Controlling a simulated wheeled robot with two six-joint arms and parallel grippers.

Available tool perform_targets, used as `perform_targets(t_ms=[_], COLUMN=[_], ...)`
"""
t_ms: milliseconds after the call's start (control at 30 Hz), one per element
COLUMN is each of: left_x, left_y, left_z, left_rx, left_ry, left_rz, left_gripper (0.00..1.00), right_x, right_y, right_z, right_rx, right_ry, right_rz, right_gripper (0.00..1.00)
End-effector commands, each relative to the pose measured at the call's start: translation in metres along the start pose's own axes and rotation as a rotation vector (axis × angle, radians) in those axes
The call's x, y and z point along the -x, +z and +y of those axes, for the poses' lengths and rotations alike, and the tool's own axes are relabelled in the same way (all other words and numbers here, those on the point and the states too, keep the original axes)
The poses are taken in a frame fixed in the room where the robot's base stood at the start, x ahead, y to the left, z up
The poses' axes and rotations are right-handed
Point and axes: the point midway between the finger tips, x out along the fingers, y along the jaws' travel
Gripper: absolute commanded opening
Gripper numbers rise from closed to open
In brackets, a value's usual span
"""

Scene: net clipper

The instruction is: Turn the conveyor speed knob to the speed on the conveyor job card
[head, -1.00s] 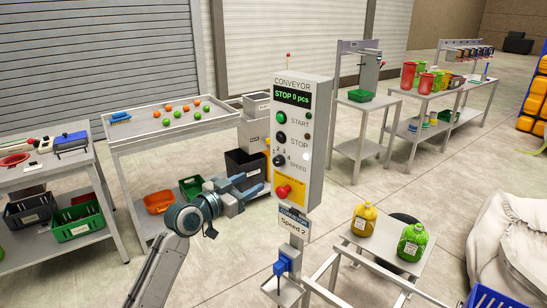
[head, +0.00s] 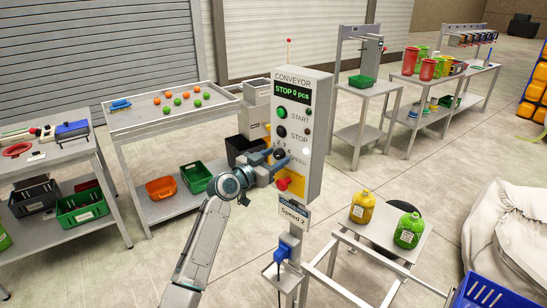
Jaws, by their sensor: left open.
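The grey conveyor control box (head: 317,130) stands on a post, its display reading "STOP 0 pcs". It has a green START button (head: 282,112), a black STOP button (head: 281,132) and a red button (head: 283,184) low down. The black speed knob (head: 279,152) is below STOP, partly hidden by my left gripper. The job card (head: 294,208) under the box reads "Speed 2". My left gripper (head: 277,163) is open, with its fingers at the knob; whether they touch it I cannot tell. The knob's pointer setting is too small to read. My right gripper is not in view.
A tray table (head: 175,121) with orange and green balls stands behind on the left. A small table (head: 378,237) with a yellow and a green jug is to the right of the post. A blue clamp-like item (head: 282,253) sits on the post's lower shelf.

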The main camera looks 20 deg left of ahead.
Motion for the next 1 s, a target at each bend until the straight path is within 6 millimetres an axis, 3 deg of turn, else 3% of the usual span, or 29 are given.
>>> perform_targets(t_ms=[133, 367, 667, 1000], left_x=[0.0002, 0.0004, 0.0006, 0.0006], left_y=[0.0001, 0.0001, 0.0003, 0.0001], left_z=[0.0, 0.0, 0.0001, 0.0007], left_rx=[0.0, 0.0, 0.032, 0.244], left_ry=[0.0, 0.0, 0.0, 0.0], left_rz=[0.0, 0.0, 0.0, 0.0], left_gripper=[0.49, 0.06, 0.06, 0.06], right_x=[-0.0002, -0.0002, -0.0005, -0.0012], right_y=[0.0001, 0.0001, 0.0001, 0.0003], right_z=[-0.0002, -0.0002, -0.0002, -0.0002], right_rx=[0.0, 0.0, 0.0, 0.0], right_ry=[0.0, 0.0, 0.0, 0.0], right_rz=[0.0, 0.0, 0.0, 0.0], right_gripper=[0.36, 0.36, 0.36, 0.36])
